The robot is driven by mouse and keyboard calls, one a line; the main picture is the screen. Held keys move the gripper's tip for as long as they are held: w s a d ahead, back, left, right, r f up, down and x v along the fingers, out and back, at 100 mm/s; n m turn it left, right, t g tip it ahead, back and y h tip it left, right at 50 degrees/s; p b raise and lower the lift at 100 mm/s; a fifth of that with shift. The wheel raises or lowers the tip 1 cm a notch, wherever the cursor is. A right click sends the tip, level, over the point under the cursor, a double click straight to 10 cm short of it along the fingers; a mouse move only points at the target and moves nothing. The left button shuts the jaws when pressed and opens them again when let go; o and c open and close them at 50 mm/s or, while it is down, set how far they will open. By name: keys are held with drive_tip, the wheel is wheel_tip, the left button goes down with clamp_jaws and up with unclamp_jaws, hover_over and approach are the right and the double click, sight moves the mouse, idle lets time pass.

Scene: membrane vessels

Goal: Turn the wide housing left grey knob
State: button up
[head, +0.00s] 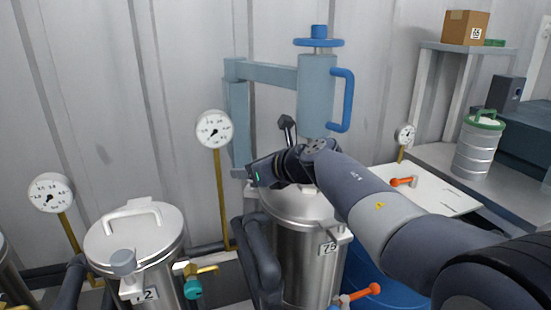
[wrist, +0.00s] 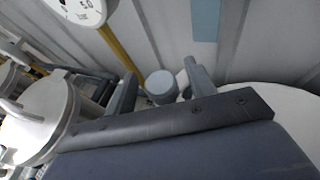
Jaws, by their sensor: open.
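The wide housing is a steel vessel (head: 300,245) marked 75, in the middle of the head view, with a pale lid (head: 297,203). Its left grey knob (wrist: 161,87) shows in the wrist view as a round light-grey cap beside the pale lid (wrist: 285,100). In the head view this knob is hidden by my wrist. My gripper (wrist: 160,84) is open, with one finger on each side of the knob in the wrist view. No contact with the knob can be made out.
A smaller vessel (head: 135,245) marked 12, with its own grey knob (head: 123,262), stands at left. A gauge (head: 214,129) on a yellow pipe rises behind. A blue-grey bracket (head: 317,85) stands above the wide housing. An orange-handled valve (head: 362,293) sits low in front.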

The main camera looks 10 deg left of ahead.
drive_tip(key=shift+m+t+p, duration=0.3)
drive_tip(key=shift+m, duration=0.1)
drive_tip(key=p, duration=0.1)
drive_tip(key=m+t+h+p, duration=0.1)
drive_tip(key=shift+a+r+m+t+h+p, duration=0.1)
drive_tip(key=shift+r+m+t+h+p, duration=0.15)
drive_tip(key=shift+m+t+h+p, duration=0.1)
drive_tip(key=m+t+h+p, duration=0.1)
drive_tip(key=p, duration=0.2)
drive_tip(key=shift+m+p, duration=0.25)
drive_tip(key=shift+p, duration=0.3)
drive_tip(key=m+t+h+p, duration=0.1)
drive_tip(key=m+h+p, duration=0.1)
drive_tip(key=p, duration=0.8)
drive_tip(key=shift+t+h, duration=0.35)
drive_tip(key=m+t+h+p, duration=0.1)
drive_tip(key=m+h+p, duration=0.1)
drive_tip(key=p, duration=0.7)
drive_tip(key=shift+m+h+p, duration=0.3)
drive_tip(key=shift+m+h, duration=0.1)
drive_tip(key=shift+m, duration=0.1)
